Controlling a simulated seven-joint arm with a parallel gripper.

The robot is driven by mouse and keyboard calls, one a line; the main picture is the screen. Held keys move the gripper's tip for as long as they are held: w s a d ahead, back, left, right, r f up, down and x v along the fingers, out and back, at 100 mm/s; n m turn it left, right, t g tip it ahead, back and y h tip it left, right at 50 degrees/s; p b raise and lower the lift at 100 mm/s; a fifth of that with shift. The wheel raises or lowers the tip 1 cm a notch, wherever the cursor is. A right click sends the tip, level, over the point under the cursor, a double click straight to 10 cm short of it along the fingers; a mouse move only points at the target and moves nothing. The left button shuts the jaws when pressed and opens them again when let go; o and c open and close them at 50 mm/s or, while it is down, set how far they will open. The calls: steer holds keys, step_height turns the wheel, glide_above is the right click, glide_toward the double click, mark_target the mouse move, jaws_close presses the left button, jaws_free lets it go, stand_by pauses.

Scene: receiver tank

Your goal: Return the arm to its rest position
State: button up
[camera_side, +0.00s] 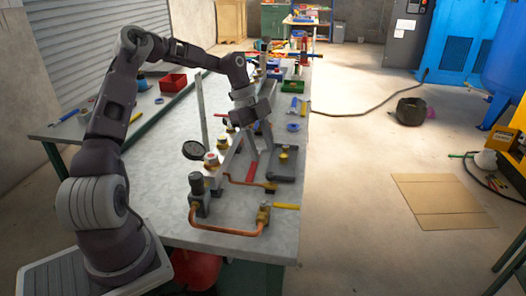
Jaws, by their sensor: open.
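My arm rises from the lower left and reaches over the workbench. My gripper (258,146) points down above the bench, over the pipe and valve assembly. Its fingers look spread apart, with nothing clearly held between them. A copper pipe (222,231) bends around the front of the assembly, with a dark fitting (199,192) at its left end and a brass fitting (263,215) at its right end. How close the fingertips are to the parts below is hard to tell.
The grey workbench (170,205) carries a round black gauge or mirror (194,150), a red bin (173,82), a green tray (293,86) and several tools. A flat cardboard sheet (440,200) lies on the floor to the right, with open floor around it.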

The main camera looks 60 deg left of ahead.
steer(key=s+d+r+n+y, duration=0.6)
steer(key=s+d+r, duration=0.4)
steer(key=d+r, duration=0.15)
steer(key=s+d+r+n+t, duration=0.2)
steer(key=s+n, duration=0.3)
steer(key=s, duration=0.3)
steer(key=s+d+r+n+t+h, duration=0.1)
steer(key=s+d+r+n+t, duration=0.1)
steer(key=s+d+n, duration=0.3)
steer(key=s, duration=0.3)
steer(key=shift+s+d+r+h, duration=0.2)
steer(key=shift+s+r+h, duration=0.1)
steer(key=shift+s, duration=0.1)
